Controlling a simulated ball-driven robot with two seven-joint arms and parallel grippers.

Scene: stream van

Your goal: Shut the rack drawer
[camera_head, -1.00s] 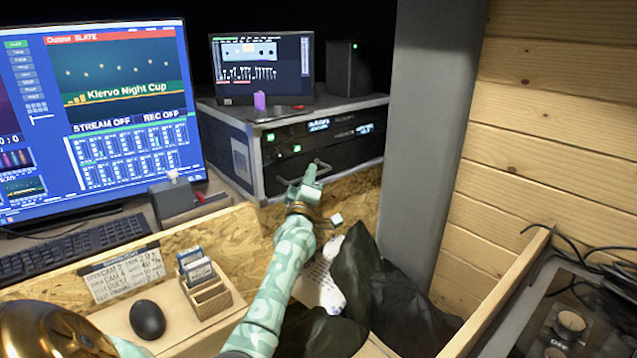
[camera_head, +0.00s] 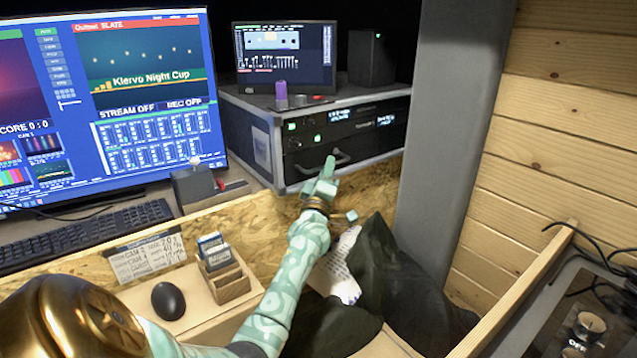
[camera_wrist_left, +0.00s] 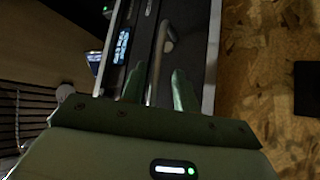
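The rack drawer (camera_head: 365,149) is the black lower front panel of the rack case, with a bar handle (camera_head: 342,157) on it. From these views it looks near flush with the case face; I cannot tell whether a small gap is left. My left gripper (camera_head: 328,163) is in front of the drawer's left half, by the handle. In the left wrist view the two green fingertips (camera_wrist_left: 157,82) are apart, with the handle (camera_wrist_left: 163,45) running between and beyond them. I cannot tell whether they touch it. My right gripper is not in view.
The rack case (camera_head: 262,150) stands beside a large monitor (camera_head: 150,90), with a small monitor (camera_head: 285,55) and a black box (camera_head: 371,58) on top. A grey pillar (camera_head: 447,130) rises to the right. Dark cloth (camera_head: 400,290) lies below, near my left arm.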

